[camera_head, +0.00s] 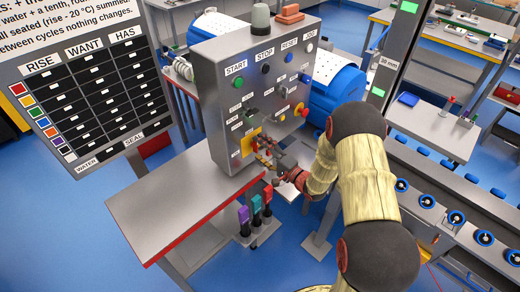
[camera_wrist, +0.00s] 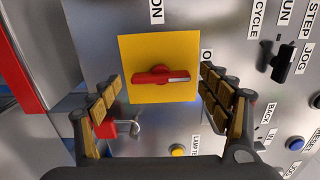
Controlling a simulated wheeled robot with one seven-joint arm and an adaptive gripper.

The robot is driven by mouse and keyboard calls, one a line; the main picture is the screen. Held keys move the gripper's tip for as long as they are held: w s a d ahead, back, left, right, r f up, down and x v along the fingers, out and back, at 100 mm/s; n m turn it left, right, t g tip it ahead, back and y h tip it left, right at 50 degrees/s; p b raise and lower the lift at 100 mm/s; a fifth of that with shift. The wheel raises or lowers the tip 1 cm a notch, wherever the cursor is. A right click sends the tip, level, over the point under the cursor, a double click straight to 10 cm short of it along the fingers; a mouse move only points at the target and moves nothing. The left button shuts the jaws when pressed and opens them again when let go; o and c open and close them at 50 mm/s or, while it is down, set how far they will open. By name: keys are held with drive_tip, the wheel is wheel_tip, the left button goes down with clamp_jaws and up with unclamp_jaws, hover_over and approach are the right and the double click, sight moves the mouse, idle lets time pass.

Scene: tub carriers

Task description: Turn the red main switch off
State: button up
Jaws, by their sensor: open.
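The red main switch (camera_wrist: 155,77) is a bar handle on a square yellow plate (camera_wrist: 135,50), set in the grey control panel. In the wrist view the handle lies sideways, with a pale mark at its right end. An ON label (camera_wrist: 157,12) is above the plate; a partly hidden label starting with O (camera_wrist: 207,54) is at its right. My gripper (camera_wrist: 161,78) is open, one finger each side of the plate, apart from the handle. In the head view my gripper (camera_head: 268,156) is close to the yellow plate (camera_head: 248,147), and the handle is hard to make out.
A red padlock (camera_wrist: 105,128) with a grey shackle is below the plate in the wrist view. Black selector knobs, a yellow button (camera_wrist: 178,150) and a blue button (camera_wrist: 295,143) are nearby. A grey bench (camera_head: 180,205) stands left, with coloured-handled tools (camera_head: 256,208) in a holder beside it.

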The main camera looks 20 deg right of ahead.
drive_tip(key=v, duration=1.2)
idle(0.3)
